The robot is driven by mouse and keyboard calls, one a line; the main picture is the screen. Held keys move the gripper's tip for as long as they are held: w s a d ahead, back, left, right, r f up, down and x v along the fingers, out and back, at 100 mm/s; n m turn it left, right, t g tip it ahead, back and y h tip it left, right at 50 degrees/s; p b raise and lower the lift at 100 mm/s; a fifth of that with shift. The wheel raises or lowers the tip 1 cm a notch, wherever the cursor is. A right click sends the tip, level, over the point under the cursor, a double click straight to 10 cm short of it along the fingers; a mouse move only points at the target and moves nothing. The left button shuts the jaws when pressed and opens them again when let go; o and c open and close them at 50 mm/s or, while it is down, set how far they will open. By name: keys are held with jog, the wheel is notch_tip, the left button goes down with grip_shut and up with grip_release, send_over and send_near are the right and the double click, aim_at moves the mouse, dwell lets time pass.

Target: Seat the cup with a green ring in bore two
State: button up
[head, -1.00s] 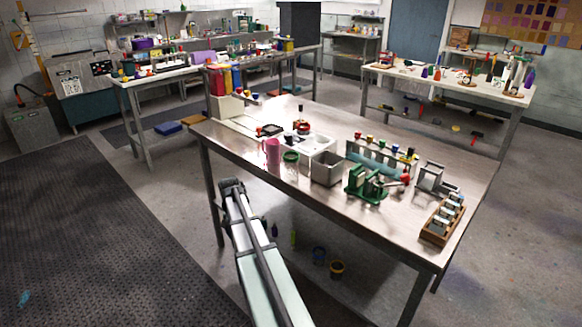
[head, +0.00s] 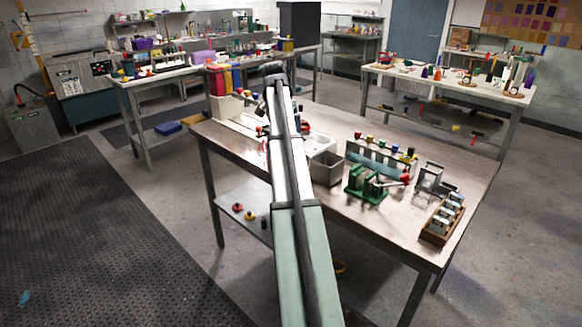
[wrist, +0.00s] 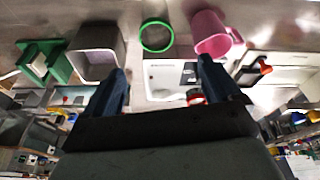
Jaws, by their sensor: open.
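My gripper (wrist: 162,72) is open, with its two dark blue fingers apart and nothing between them. It is over the far left part of the steel table; my arm hides most of that part in the head view. A green ring-shaped thing (wrist: 156,50) lies beyond the fingertips in the wrist view, between a pink mug (wrist: 212,34) and a steel bin (wrist: 97,52). I cannot tell whether it belongs to a cup. Small coloured cups (head: 255,97) stand near a pale block at the table's far left. Their rings and any numbered bores are too small to make out.
A rack with coloured knobs (head: 380,157), a green stand (head: 366,184), a steel frame (head: 430,178) and a wooden crate of bottles (head: 442,219) occupy the right half. The steel bin also shows in the head view (head: 326,168). A white tray (wrist: 165,80) lies near the mug.

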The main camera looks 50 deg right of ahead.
jog(key=shift+s+x, duration=0.15)
jog(key=shift+x, duration=3.15)
jog(key=shift+s+x, duration=0.2)
jog(key=shift+x, duration=3.05)
jog(key=shift+a, duration=0.2)
jog(key=shift+c, duration=0.4)
jog(key=c, duration=1.1)
jog(key=shift+r, duration=0.1)
